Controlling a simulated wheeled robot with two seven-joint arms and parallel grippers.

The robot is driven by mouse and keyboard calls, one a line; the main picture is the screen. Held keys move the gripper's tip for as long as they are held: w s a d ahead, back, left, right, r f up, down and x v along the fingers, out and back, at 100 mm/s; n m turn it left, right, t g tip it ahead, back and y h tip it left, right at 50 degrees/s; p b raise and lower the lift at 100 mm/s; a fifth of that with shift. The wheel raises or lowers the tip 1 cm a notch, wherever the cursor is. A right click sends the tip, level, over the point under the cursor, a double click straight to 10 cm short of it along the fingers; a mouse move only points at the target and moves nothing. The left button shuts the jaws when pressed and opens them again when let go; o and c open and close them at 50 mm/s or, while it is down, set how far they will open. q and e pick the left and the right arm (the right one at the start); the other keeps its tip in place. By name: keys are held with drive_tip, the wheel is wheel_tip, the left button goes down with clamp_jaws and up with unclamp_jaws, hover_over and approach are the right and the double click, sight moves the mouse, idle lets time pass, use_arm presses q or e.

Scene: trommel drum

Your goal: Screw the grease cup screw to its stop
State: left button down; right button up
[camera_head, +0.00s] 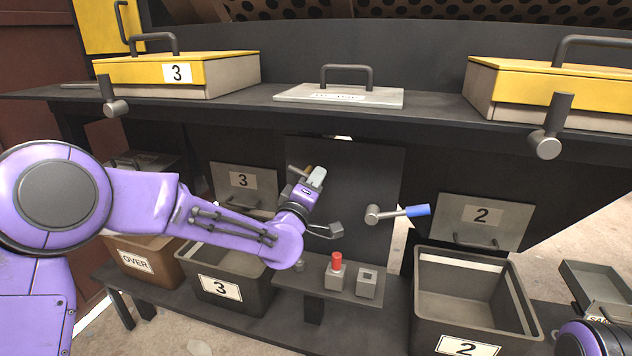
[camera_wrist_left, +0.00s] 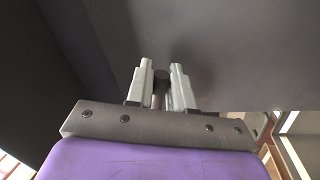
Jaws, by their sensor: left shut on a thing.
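My left gripper (camera_head: 317,177) reaches up to the dark upright panel below the shelf. In the left wrist view its two grey fingers (camera_wrist_left: 162,88) are shut on a dark, round-ended rod (camera_wrist_left: 160,84), which I take to be the grease cup screw. The panel fills the background behind the fingers. In the head view my gripper and wrist hide the screw, so how far it is screwed in cannot be told. My right gripper is out of view; only a bit of purple arm shows at the bottom right.
A lever with a blue grip (camera_head: 400,212) sticks out right of my left gripper. A small bench (camera_head: 312,280) below carries a block with a red top (camera_head: 337,272) and a grey socket block (camera_head: 367,282). Bins 3 (camera_head: 222,288) and 2 (camera_head: 470,310) flank it. The shelf (camera_head: 300,117) overhangs above.

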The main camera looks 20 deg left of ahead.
use_arm(q)
drive_tip(key=m, duration=0.3)
drive_tip(key=f+m+h, duration=0.1)
drive_tip(key=m, duration=0.1)
drive_tip(key=shift+a+g, duration=0.3)
drive_tip(key=shift+a, duration=0.05)
drive_tip(key=shift+a+f+m+g+h+p, duration=0.15)
drive_tip(key=shift+a+m+g, duration=0.1)
drive_tip(key=shift+m, duration=1)
drive_tip(key=shift+a+f+m+g+h+p, duration=0.15)
drive_tip(key=shift+a+m+g+h, duration=0.1)
drive_tip(key=shift+m, duration=1.05)
drive_tip(key=shift+a+f+m+g+h, duration=0.15)
drive_tip(key=shift+a+m+g, duration=0.1)
drive_tip(key=shift+m, duration=1)
drive_tip(key=c, duration=1.2)
unclamp_jaws()
drive_tip(key=b+v, duration=0.1)
drive_tip(key=v, duration=0.9)
drive_tip(key=shift+s+a+b, duration=0.1)
drive_tip(key=shift+s+b, duration=0.15)
drive_tip(key=shift+b, duration=0.05)
drive_tip(key=shift+o, duration=0.2)
